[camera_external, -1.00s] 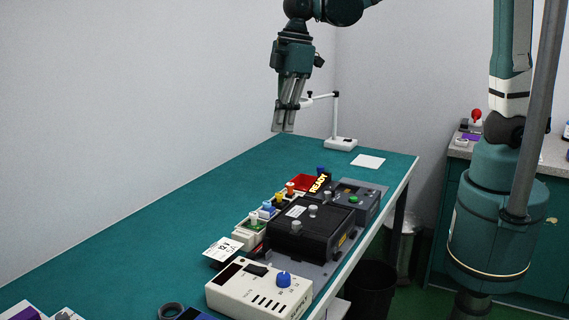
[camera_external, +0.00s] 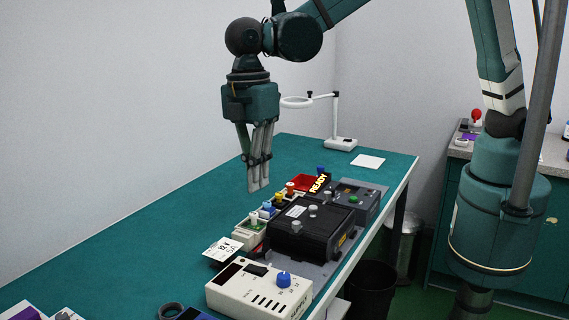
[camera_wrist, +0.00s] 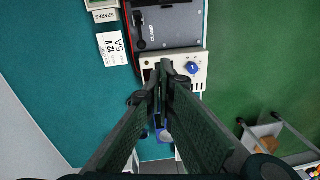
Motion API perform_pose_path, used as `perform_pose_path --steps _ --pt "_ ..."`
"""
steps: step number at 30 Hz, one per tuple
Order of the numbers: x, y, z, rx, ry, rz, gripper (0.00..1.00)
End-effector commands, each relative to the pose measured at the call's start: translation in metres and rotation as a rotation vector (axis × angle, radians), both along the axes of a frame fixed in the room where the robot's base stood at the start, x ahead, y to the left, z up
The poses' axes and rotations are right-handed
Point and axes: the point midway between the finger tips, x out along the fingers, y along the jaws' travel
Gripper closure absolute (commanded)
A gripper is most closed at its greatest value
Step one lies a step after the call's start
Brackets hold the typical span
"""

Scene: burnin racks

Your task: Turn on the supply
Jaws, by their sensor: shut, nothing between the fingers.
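The supply (camera_external: 235,292) is a cream box at the near end of the bench, with a blue knob (camera_external: 284,279), a dark switch (camera_external: 256,268), a dark window and vent slots. It also shows in the wrist view (camera_wrist: 201,76), just beyond the fingertips, its blue knob to their right. The fingers cover part of its left side there, and I cannot make out the switch. My gripper (camera_external: 258,188) is shut and empty, pointing down, well above the bench and farther back than the supply. A card reading 12 V 5A (camera_external: 223,249) lies beside the supply.
A black clamp unit (camera_external: 310,232) and a grey panel with a green button (camera_external: 357,198) stand behind the supply. A row of coloured parts (camera_external: 267,210) and a READY sign (camera_external: 320,182) are close by. A ring-headed stand (camera_external: 336,120) is at the back. The bench's left side is clear.

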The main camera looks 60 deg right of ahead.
Motion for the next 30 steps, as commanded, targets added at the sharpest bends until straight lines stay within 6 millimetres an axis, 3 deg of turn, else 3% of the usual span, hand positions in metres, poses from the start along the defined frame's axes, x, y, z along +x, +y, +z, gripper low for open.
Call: perform_pose_path --steps 3,10,30 --pt "-0.011 0.022 -0.01 -0.012 0.014 0.046 1.0" --pt "-0.024 0.047 -0.023 -0.026 0.032 0.102 1.0" --pt "-0.029 0.054 -0.03 -0.03 0.037 0.118 1.0"
